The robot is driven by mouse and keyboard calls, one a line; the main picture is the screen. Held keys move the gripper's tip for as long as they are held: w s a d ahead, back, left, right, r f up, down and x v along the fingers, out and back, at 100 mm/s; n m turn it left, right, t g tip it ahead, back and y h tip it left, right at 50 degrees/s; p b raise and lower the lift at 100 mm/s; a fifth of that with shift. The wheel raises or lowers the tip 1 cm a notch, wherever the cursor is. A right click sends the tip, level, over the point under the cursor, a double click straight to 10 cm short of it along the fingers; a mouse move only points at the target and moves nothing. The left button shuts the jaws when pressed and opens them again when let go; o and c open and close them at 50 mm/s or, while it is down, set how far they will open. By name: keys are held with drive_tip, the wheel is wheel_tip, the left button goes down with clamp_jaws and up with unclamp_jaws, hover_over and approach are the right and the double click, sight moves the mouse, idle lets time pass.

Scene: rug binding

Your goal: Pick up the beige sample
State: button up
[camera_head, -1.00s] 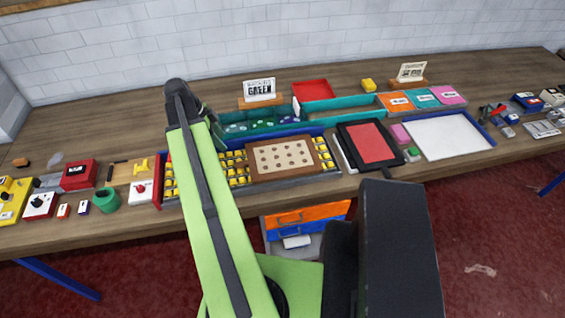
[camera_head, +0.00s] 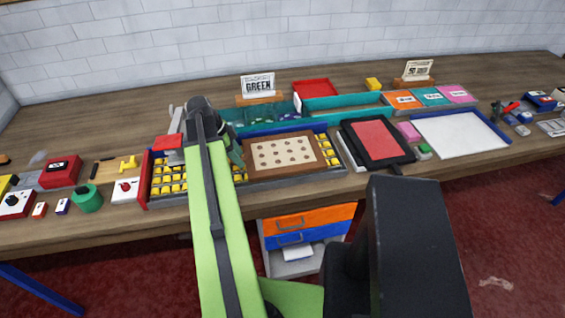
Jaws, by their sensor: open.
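A beige panel with rows of brown dots (camera_head: 284,153) lies in a brown frame on the tray at the middle of the bench. It is the only clearly beige piece I can make out, and I cannot tell whether it is the sample. My green arm reaches up over the bench, just left of this panel. My gripper (camera_head: 236,152) shows as a dark part beyond the arm's bend, close to the panel's left edge. It is open, partly hidden by the arm, and I see nothing held. Its fingertips are hard to make out.
Yellow blocks (camera_head: 168,181) fill the tray around the panel. A black-framed red pad (camera_head: 376,140) and a white blue-edged tray (camera_head: 455,135) lie to the right. Drawers (camera_head: 300,219) hang below.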

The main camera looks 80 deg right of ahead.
drive_tip(key=shift+s+f, duration=0.15)
drive_tip(key=shift+f, duration=0.15)
clamp_jaws()
drive_tip(key=shift+r+p, duration=0.15)
drive_tip(key=shift+p, duration=0.15)
